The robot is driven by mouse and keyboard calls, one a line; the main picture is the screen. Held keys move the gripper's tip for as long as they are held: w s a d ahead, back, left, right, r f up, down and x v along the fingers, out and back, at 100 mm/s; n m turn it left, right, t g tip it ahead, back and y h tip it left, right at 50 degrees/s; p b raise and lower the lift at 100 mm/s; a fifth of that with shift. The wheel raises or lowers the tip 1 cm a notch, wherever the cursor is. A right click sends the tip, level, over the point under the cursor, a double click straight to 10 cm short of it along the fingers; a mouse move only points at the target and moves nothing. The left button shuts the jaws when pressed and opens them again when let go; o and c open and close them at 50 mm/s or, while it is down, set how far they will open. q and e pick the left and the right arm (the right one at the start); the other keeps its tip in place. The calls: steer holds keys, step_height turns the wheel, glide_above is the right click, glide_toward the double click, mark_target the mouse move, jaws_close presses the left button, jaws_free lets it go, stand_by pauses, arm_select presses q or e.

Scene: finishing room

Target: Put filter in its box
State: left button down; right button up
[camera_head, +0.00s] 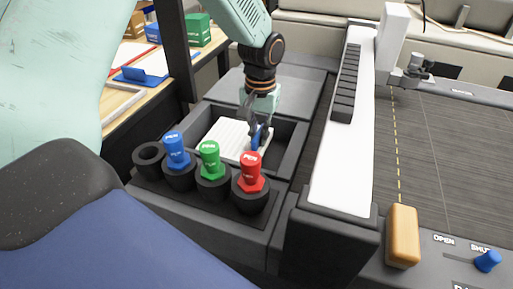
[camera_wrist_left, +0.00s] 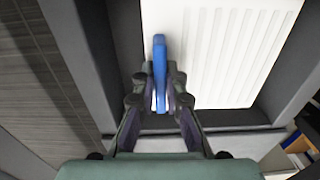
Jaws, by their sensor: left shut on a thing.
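The filter (camera_head: 225,138) is a white pleated panel with an upright blue handle (camera_head: 255,138). It shows within the opening of a dark grey box (camera_head: 288,143) in the head view. I cannot tell whether it rests fully on the box floor. My left gripper (camera_head: 261,132) comes down from above and is shut on the blue handle, near the filter's right side. In the left wrist view, the fingers (camera_wrist_left: 160,92) pinch the blue handle (camera_wrist_left: 160,55), with the white pleats (camera_wrist_left: 225,50) beside it and dark box walls (camera_wrist_left: 127,50) around. My right gripper is not in view.
A grey lid-like panel (camera_head: 290,92) lies behind. A white rail (camera_head: 345,165) and a dark bed (camera_head: 450,150) are right. A tan block (camera_head: 403,235) sits front right.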

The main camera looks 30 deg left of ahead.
arm_select(q)
steer(key=shift+w+d+f, duration=0.15)
steer(key=shift+d+f, duration=0.05)
steer(key=shift+d, duration=0.1)
steer(key=f, duration=0.2)
steer(key=a+f, duration=0.1)
steer(key=f, duration=0.1)
steer(key=shift+d+r, duration=0.15)
steer(key=shift+d, duration=0.3)
steer(key=c, duration=1.4)
jaws_free()
steer(key=shift+a+f, duration=0.25)
steer(key=shift+a, duration=0.1)
steer(key=shift+d+r, duration=0.1)
steer(key=shift+d, duration=0.1)
step_height(320, 180, up, 12)
steer(key=shift+r+p, duration=0.1)
steer(key=shift+p, duration=0.35)
steer(key=shift+r, duration=0.1)
